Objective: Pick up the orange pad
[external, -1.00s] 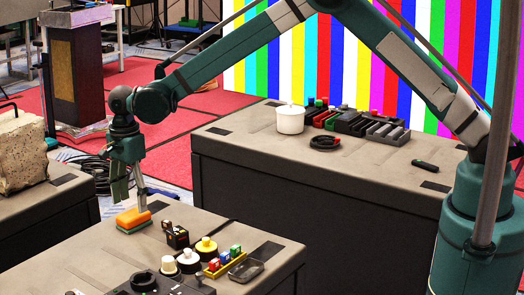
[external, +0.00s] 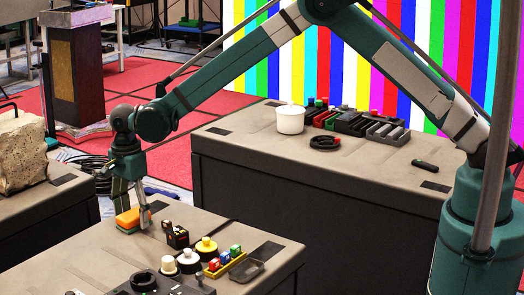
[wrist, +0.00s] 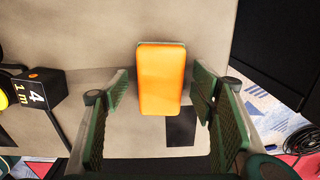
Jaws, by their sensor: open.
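The orange pad (external: 128,217) lies flat near the far corner of the front table, with a thin green layer under it. In the wrist view the orange pad (wrist: 161,80) shows from above as an upright rectangle, ahead of and between my fingers. My gripper (external: 139,212) is low over the table with its fingers at the pad. In the wrist view my gripper (wrist: 158,105) is open, one finger on each side, with a gap between each finger and the pad. The pad's underside is hidden.
The table's far edge is close behind the pad.

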